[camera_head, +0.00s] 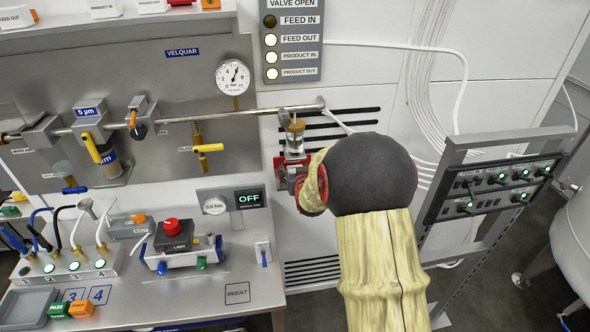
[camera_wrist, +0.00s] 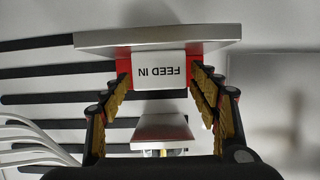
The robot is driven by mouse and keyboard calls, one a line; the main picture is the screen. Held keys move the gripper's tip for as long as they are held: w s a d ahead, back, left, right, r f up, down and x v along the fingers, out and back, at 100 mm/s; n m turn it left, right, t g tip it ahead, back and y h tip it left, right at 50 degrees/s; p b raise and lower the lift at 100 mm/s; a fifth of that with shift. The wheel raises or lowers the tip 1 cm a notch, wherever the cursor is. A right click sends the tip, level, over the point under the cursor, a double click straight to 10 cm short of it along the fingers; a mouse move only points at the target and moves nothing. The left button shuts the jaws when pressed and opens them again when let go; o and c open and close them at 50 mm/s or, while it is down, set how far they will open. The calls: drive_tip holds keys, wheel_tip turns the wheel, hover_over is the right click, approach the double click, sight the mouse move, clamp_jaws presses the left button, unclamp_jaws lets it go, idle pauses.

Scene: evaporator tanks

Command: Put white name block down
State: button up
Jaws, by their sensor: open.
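A white name block (camera_wrist: 160,70) reads FEED IN, upside down in the wrist view. It sits between the fingertips of my gripper (camera_wrist: 160,80), against a pale grey plate (camera_wrist: 110,41). My gripper is open, with one gold-padded finger on each side of the block. Whether the pads touch it is hard to tell. In the head view my gripper (camera_head: 291,172) is partly hidden by my arm, near the right end of the pipe. I cannot make out the FEED IN block there. Other white name blocks, FEED OUT (camera_head: 16,18) and PRODUCT OUT (camera_head: 103,8), stand on the upper left ledge.
A pale tapered piece (camera_wrist: 160,128) with a brass end lies between the fingers, nearer the wrist. A pipe (camera_head: 215,116) and a round gauge (camera_head: 234,77) are left of my gripper. A switch rack (camera_head: 490,185) stands at right. A bench with a RESULT square (camera_head: 237,293) is below.

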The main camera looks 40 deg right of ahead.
drive_tip(key=shift+r, duration=0.2)
drive_tip(key=shift+s+a+r+p, duration=0.15)
drive_tip(key=shift+s+p, duration=0.1)
drive_tip(key=shift+p, duration=0.05)
drive_tip(key=p+v, duration=0.2)
drive_tip(key=v, duration=0.9)
drive_tip(key=s+a+r+n+g+y, duration=0.1)
drive_tip(key=s+a+r+n+y, duration=0.2)
drive_tip(key=a, duration=0.7)
drive_tip(key=s+a+r+g+y, duration=0.2)
drive_tip(key=a+r, duration=0.3)
drive_tip(key=a, duration=0.4)
drive_tip(key=s+a+r+n+g+y, duration=0.1)
drive_tip(key=s+a, duration=0.5)
drive_tip(key=s, duration=0.2)
drive_tip(key=s+a+r+n+g+y, duration=0.1)
drive_tip(key=s+a+n+g, duration=0.1)
drive_tip(key=s+a, duration=0.4)
drive_tip(key=s, duration=0.2)
drive_tip(key=shift+s+r, duration=0.3)
drive_tip(key=shift+r, duration=0.1)
